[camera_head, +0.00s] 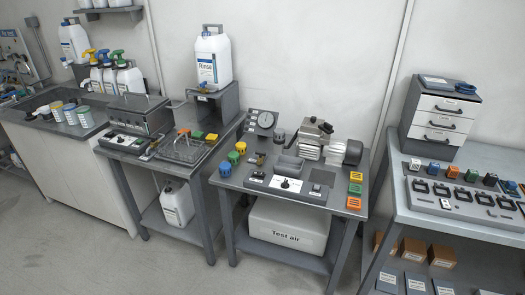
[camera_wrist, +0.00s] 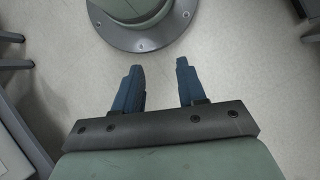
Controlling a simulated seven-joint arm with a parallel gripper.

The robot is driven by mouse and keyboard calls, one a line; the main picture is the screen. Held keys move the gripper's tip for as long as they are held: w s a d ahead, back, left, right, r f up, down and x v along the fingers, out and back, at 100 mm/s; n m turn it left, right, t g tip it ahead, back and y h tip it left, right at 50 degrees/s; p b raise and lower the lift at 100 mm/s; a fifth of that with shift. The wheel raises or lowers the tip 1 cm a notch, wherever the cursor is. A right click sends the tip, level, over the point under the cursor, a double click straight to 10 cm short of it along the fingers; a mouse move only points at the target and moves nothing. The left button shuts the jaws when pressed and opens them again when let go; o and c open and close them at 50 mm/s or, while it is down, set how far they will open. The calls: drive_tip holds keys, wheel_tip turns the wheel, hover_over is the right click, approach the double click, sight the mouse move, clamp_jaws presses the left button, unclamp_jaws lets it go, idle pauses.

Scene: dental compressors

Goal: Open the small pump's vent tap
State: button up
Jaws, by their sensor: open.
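The small pump (camera_head: 313,138), a silver-grey compressor with a rounded dark-ended motor, stands at the back of the middle bench in the head view. Its vent tap is too small to tell apart from the other fittings, so I cannot tell its position. My gripper (camera_wrist: 159,70) shows only in the wrist view. Its two blue fingers are apart with nothing between them. It points at the pale floor and is away from the pump.
A white Test air box (camera_head: 286,228) sits below. A drawer unit (camera_head: 440,117) stands on the right bench.

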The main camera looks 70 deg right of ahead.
drive_tip(key=w+d+r+m+t+y, duration=0.1)
drive_tip(key=w+d+r+m+t, duration=0.1)
drive_tip(key=w+d+r+m, duration=0.55)
drive_tip(key=w+d+r+m+t+y, duration=0.1)
drive_tip(key=w+d+r+m, duration=0.2)
drive_tip(key=d, duration=0.8)
drive_tip(key=w+d+r+m+t+y, duration=0.1)
drive_tip(key=w+d+r+m+t, duration=0.15)
drive_tip(key=w+d+r, duration=0.5)
wheel_tip(320, 180, up, 32)
drive_tip(key=r+m+t+h, duration=0.1)
drive_tip(key=m+t+h, duration=0.4)
drive_tip(key=m, duration=1.3)
hover_over(261, 155)
drive_tip(key=s, duration=0.6)
drive_tip(key=x, duration=1.4)
drive_tip(key=shift+d+f, duration=0.15)
drive_tip(key=shift+d, duration=0.1)
clamp_jaws()
